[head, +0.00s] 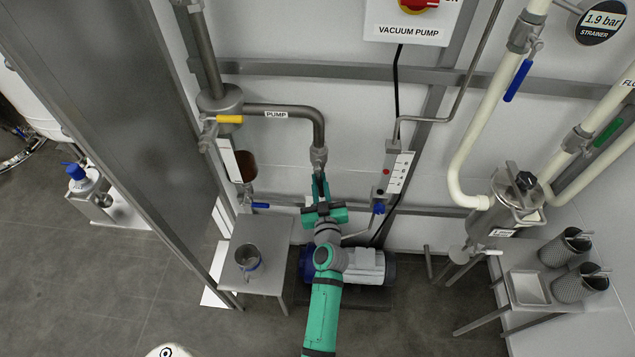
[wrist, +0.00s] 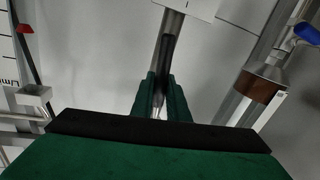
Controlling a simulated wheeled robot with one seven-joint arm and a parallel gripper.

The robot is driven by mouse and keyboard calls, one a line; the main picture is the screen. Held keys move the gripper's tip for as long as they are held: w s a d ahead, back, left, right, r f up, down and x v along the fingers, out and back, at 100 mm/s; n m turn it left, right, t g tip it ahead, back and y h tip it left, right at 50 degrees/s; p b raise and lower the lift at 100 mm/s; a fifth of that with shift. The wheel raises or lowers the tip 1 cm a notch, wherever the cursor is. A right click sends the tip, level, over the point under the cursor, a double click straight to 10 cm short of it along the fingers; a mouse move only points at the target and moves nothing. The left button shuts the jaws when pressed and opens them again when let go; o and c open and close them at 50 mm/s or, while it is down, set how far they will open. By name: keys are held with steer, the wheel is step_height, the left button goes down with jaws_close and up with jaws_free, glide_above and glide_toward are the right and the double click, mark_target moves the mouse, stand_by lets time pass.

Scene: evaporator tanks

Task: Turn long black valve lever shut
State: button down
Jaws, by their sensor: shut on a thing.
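My gripper (head: 320,182) is at the valve (head: 319,157) under the bent grey pipe marked PUMP (head: 290,111). In the wrist view its two green fingers (wrist: 160,100) close on the long black lever (wrist: 168,58). The lever lies along the grey pipe, and its far part shows beyond the fingertips. Its lower end is hidden between the fingers. In the head view my gripper hides most of the lever, so its exact angle is hard to tell.
A gauge strip (head: 396,172) with a blue-handled valve (head: 378,207) stands to the right. A brown sight glass (head: 246,166) and yellow lever (head: 229,119) are to the left. A blue and grey pump (head: 362,265) and small table (head: 276,255) with a cup (head: 248,257) are below.

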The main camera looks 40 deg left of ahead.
steer(key=w+d+r+n+h, duration=0.3)
steer(key=r+n, duration=0.3)
steer(key=n, duration=0.8)
steer(key=shift+d+r+t+h, duration=0.3)
steer(key=shift+d+h, duration=0.2)
steer(key=shift+d, duration=0.35)
steer(key=c, duration=1.7)
jaws_free()
steer(key=shift+s, duration=0.1)
steer(key=v, duration=1)
steer(key=shift+s+d+r, duration=0.15)
steer(key=shift+s+d, duration=0.05)
steer(key=shift+s, duration=0.1)
